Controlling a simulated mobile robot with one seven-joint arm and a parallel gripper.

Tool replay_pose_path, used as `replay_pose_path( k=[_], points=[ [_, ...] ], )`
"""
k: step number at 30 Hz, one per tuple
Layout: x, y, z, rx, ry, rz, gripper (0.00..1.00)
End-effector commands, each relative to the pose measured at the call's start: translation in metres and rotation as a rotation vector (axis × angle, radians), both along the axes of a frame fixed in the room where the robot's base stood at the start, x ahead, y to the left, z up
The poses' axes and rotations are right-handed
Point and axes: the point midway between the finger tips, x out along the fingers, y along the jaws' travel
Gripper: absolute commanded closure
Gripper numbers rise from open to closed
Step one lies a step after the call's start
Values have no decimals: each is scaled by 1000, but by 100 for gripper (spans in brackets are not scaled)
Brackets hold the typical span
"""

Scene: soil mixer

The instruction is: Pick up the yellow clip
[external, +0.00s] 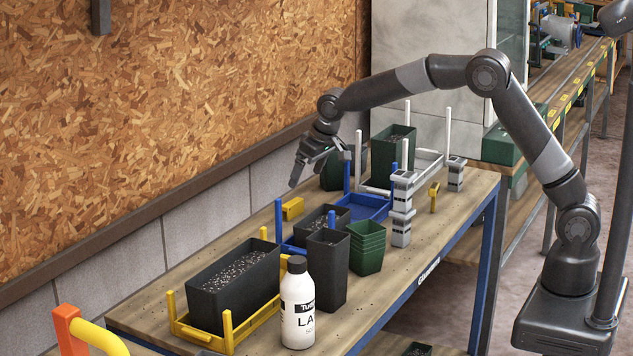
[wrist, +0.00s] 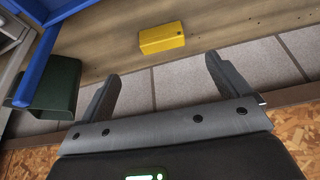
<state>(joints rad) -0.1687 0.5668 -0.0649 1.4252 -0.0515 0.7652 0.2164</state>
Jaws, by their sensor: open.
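A small yellow block-like piece (external: 292,208) lies on the bench near the wall; it also shows in the wrist view (wrist: 162,38), just beyond the fingertips and roughly centred between them. A second, thin upright yellow piece (external: 434,196) stands near the bench's right side. I cannot tell for sure which of the two is the clip. My gripper (external: 320,170) is open and empty, raised above the back of the bench near the wall. Its two fingers also show in the wrist view (wrist: 162,72), apart from the yellow block.
A blue rack (external: 368,205) stands beside the yellow block, with upright posts; its blue post (wrist: 38,65) and a dark green pot (wrist: 62,88) are close in the wrist view. Black soil-filled pots, green pots (external: 367,247), a white bottle (external: 297,310) and grey stacked blocks (external: 402,210) crowd the bench (external: 395,298).

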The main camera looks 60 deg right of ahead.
Motion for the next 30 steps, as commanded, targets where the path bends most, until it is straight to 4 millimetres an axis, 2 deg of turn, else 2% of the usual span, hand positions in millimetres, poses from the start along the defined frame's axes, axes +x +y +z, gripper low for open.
replay_pose_path(
  k=[24, 30],
  points=[
    [43, 1, -91, 0, 2, -1, 6],
    [47, 1, -99, -1, -2, 0, 6]
  ],
)
